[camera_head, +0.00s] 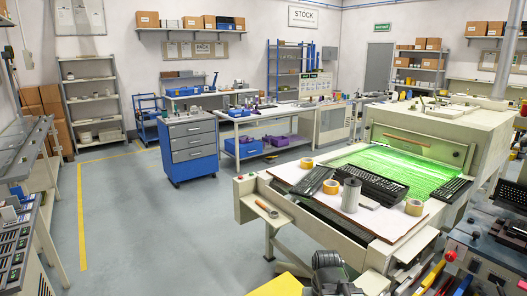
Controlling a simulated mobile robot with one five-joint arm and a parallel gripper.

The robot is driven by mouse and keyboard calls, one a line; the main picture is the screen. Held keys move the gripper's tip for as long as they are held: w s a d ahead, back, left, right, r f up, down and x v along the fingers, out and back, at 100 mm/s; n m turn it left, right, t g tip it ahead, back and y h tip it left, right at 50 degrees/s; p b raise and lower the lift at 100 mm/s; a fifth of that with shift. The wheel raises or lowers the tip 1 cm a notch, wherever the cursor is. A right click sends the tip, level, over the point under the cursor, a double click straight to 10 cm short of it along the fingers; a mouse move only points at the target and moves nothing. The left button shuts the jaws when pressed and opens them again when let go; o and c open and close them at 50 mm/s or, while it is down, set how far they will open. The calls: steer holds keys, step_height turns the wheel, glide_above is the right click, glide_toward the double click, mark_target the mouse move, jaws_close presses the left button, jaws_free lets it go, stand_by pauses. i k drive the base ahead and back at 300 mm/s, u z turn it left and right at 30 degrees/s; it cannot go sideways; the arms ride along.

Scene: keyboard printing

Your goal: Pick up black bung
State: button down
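I cannot pick out a black bung with certainty. Small dark pieces (475,235) sit on the dark-topped bench at the right, too small to identify. A dark grey jointed part, which looks like my arm, shows at the bottom centre edge. My gripper's fingertips do not show, so I cannot see whether it holds anything.
A cream printing machine with a green-lit bed (385,165) stands at centre right. Its white tabletop (400,222) bears black keyboards (370,183), tape rolls (413,207) and a grey cylinder (351,194). A blue drawer cabinet (190,151) stands behind. The left-centre floor is clear.

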mark_target(476, 235)
steer(key=z, duration=1.85)
